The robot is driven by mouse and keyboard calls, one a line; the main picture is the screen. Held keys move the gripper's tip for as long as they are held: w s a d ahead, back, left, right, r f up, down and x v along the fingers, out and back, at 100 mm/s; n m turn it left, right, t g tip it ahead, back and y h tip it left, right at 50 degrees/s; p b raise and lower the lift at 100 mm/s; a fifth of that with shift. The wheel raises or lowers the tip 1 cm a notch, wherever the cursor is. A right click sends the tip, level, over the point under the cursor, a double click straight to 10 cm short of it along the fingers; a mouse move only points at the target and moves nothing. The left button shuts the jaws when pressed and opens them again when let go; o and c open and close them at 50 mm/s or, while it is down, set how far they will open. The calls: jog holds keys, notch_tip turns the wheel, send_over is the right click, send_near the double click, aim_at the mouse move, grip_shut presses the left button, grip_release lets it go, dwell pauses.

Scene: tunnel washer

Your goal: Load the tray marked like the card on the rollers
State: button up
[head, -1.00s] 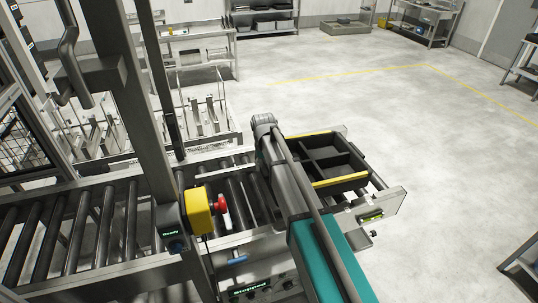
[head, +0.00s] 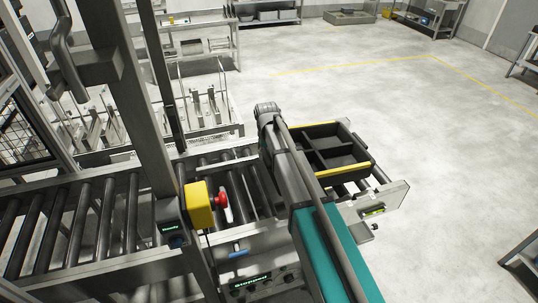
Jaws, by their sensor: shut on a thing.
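A dark tray (head: 343,174) with several compartments and yellow strips along two opposite rims sits at the right end of the roller conveyor (head: 95,225). It looks empty. No marking on it can be made out, and I cannot pick out a card on the rollers. My arm reaches from the bottom over the conveyor and passes along the tray's left side, covering part of it. My gripper's fingers are hidden behind the arm, so its contact with the tray cannot be seen.
A yellow box with a red button (head: 202,205) stands on the conveyor's near side, by a steel upright. A small display (head: 252,282) reads "Stopped". An end plate (head: 398,200) closes the conveyor's right end. A rack (head: 205,112) stands behind.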

jog(key=shift+f, duration=0.1)
jog(key=shift+f+b, duration=2.35)
jog(key=shift+b, duration=0.15)
jog(key=shift+s+f+h+b, duration=0.15)
jog(key=shift+f+h+b, duration=0.15)
jog(key=shift+f+b, duration=0.35)
jog(key=shift+f+b, duration=2.1)
jog(key=o, duration=1.4)
